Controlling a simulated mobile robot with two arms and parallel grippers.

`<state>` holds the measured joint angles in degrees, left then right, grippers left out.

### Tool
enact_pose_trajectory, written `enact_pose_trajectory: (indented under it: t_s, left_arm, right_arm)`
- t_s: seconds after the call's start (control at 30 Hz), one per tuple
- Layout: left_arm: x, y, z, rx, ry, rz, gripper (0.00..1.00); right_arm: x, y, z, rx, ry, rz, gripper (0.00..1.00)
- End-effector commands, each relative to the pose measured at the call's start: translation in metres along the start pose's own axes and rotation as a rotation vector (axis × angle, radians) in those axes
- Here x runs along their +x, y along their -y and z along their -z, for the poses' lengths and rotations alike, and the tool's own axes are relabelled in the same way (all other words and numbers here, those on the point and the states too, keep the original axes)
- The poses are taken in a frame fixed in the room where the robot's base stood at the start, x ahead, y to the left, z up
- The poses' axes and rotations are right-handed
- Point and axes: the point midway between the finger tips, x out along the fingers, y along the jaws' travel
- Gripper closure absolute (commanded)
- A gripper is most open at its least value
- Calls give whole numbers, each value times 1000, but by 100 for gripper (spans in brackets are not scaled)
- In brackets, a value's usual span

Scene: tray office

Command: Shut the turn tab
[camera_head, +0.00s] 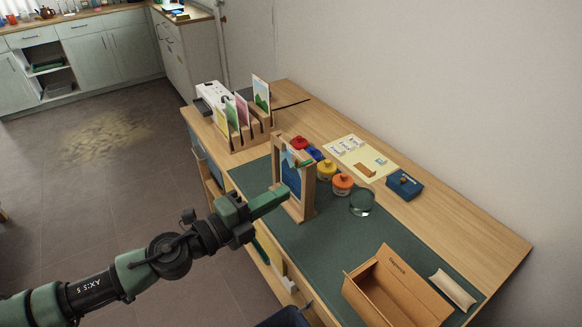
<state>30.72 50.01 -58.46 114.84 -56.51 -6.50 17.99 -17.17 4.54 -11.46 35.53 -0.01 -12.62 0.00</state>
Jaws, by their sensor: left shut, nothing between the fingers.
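A wooden frame (309,193) stands upright on the green desk mat, with a blue picture or panel (291,176) inside it. My left gripper (284,193) comes in from the left and is shut, with nothing held. Its fingertips are at the frame's near left side and overlap its lower part in the picture. I cannot tell whether they touch it. I cannot make out the turn tab clearly; it is too small or hidden. My right gripper is not in view.
Several jars with coloured lids, such as the orange-lidded jar (342,184), stand close behind the frame. A wooden rack (250,137) holds cards at the back left. A cardboard box (395,290) lies open at the front right. The mat (326,238) between box and frame is clear.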

Motion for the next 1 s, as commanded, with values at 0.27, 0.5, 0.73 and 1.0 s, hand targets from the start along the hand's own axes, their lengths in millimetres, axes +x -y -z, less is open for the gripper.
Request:
enact_pose_trajectory:
  t_s: [0.27, 0.5, 0.73, 1.0]
  left_arm:
    - [62, 4, 1, 2, -2, 2, 100]
    - [67, -2, -32, 2, 2, 0, 100]
    - [68, 0, -39, 1, 1, -1, 100]
    - [68, 0, -39, 1, 0, 0, 100]
  right_arm:
    - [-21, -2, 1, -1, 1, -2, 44]
    - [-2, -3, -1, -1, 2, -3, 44]
    - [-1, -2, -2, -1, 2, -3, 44]
    - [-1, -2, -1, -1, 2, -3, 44]
